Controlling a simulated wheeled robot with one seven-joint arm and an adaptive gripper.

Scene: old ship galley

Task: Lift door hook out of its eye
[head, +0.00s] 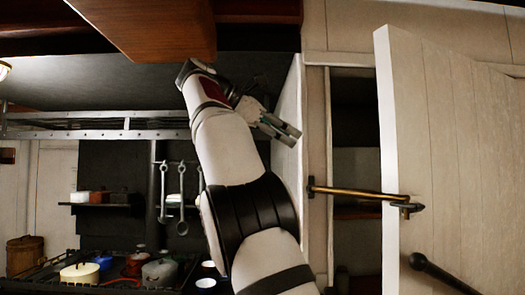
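The door hook (358,193) is a thin brass-coloured bar. It spans from a mount on the door frame at left to the eye (407,206) on the edge of the pale door (450,150), which stands ajar. The hook's right end sits at the eye; whether it is fully seated is too small to tell. My gripper (294,138) is up and left of the hook, apart from it, its fingers pointing right and slightly down near a pale panel edge. Nothing shows in it. The finger gap is too small to judge.
A wooden beam (150,30) hangs above my arm. A stove with several pots (80,272) and hanging tools (182,200) is at left. Dark open space shows behind the hook.

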